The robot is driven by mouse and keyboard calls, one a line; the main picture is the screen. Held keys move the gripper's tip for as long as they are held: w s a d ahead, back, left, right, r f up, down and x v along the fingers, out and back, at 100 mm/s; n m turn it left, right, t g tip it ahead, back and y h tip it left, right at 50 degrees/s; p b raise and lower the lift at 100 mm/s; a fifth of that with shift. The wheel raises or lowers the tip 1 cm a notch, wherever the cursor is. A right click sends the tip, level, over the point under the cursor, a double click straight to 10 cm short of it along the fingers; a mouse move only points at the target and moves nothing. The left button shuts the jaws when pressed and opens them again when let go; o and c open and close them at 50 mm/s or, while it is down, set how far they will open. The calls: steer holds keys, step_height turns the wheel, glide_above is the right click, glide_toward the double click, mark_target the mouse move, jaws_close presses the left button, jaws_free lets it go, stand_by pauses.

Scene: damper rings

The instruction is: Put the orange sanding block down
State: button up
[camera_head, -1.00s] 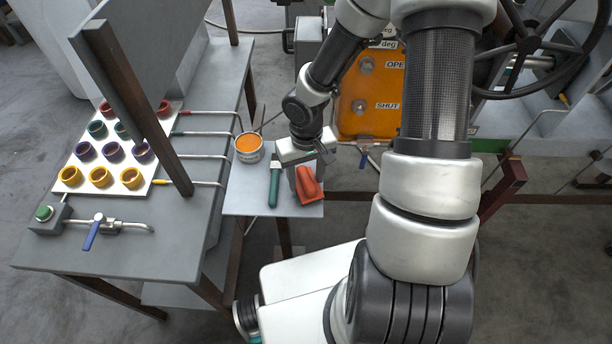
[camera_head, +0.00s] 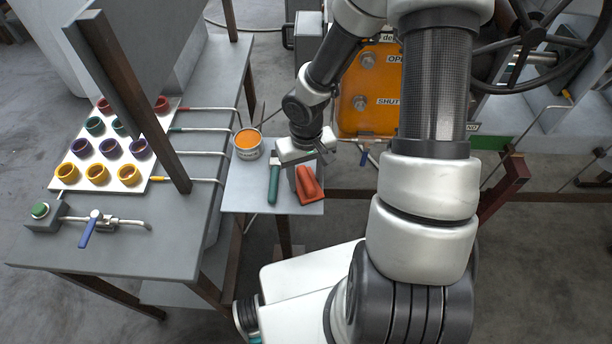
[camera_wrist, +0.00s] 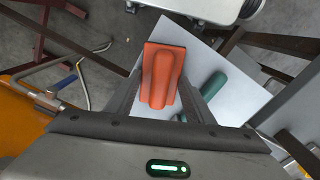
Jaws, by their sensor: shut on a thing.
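The orange sanding block (camera_head: 309,186) is over the front right part of the small grey shelf (camera_head: 245,201). I cannot tell whether it touches the shelf or hangs just above it. My gripper (camera_head: 304,172) reaches down from above and is shut on the block. In the wrist view the block (camera_wrist: 161,75) sits between the two fingers of my gripper (camera_wrist: 160,97), with the pale shelf (camera_wrist: 240,95) behind it. The block's underside is hidden.
A green-handled tool (camera_head: 274,183) lies just left of the block. A can of orange paint (camera_head: 248,143) stands at the shelf's back left. A larger grey bench (camera_head: 150,245) with a white board of coloured rings (camera_head: 128,172) is at left. The shelf's front and right edges are close to the block.

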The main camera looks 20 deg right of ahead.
steer(key=o, duration=1)
steer(key=shift+o, duration=0.2)
step_height(320, 180, up, 17)
steer(key=p, duration=0.4)
steer(key=shift+r, duration=0.2)
jaws_close()
steer(key=shift+r+p, duration=0.1)
steer(key=shift+p, duration=0.2)
stand_by(0.4)
